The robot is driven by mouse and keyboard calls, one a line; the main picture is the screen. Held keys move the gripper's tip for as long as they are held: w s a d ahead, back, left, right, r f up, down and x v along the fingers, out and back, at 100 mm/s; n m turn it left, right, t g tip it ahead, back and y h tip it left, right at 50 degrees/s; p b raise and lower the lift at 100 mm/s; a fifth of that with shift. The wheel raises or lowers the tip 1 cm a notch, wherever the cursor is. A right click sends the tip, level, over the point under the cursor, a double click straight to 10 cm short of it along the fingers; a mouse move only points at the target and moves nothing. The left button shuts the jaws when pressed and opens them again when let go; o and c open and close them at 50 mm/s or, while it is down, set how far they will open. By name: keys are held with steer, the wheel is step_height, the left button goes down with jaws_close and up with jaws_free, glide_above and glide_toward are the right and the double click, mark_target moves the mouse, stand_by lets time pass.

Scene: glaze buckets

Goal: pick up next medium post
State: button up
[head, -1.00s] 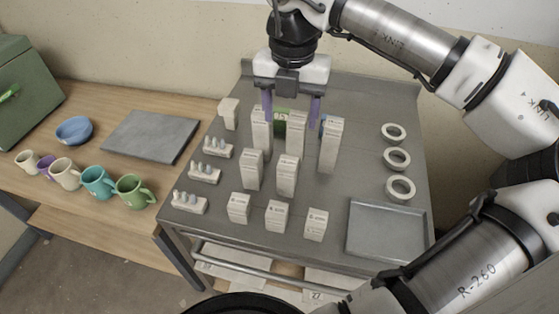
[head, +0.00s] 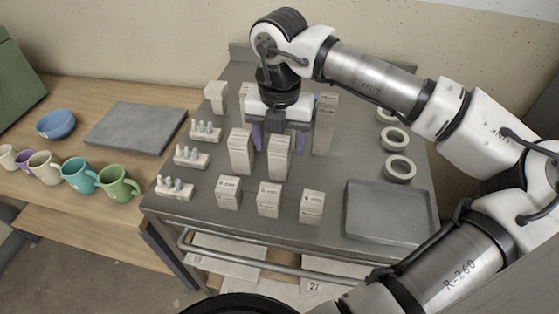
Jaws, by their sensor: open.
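Two medium posts stand upright in the middle row on the grey cart: a left medium post (head: 240,153) and a right medium post (head: 278,159). Both are off-white with small print on their tops. My gripper (head: 279,139) points down with its two purple fingers apart and empty. In the picture its fingers lie on either side of the right medium post's upper part. I cannot tell whether they are level with the post or just behind it. The gripper hides part of the back row.
Tall posts (head: 324,128) stand behind, partly hidden, and short posts (head: 269,200) in front. Racks of pegs (head: 191,157) line the left. White rings (head: 395,139) and an empty grey tray (head: 389,214) are at the right. Mugs (head: 118,183) stand on the wooden table.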

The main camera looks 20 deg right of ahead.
steer(key=shift+f, duration=0.45)
steer(key=c, duration=1.3)
steer(key=shift+r, duration=0.1)
steer(key=shift+r, duration=0.1)
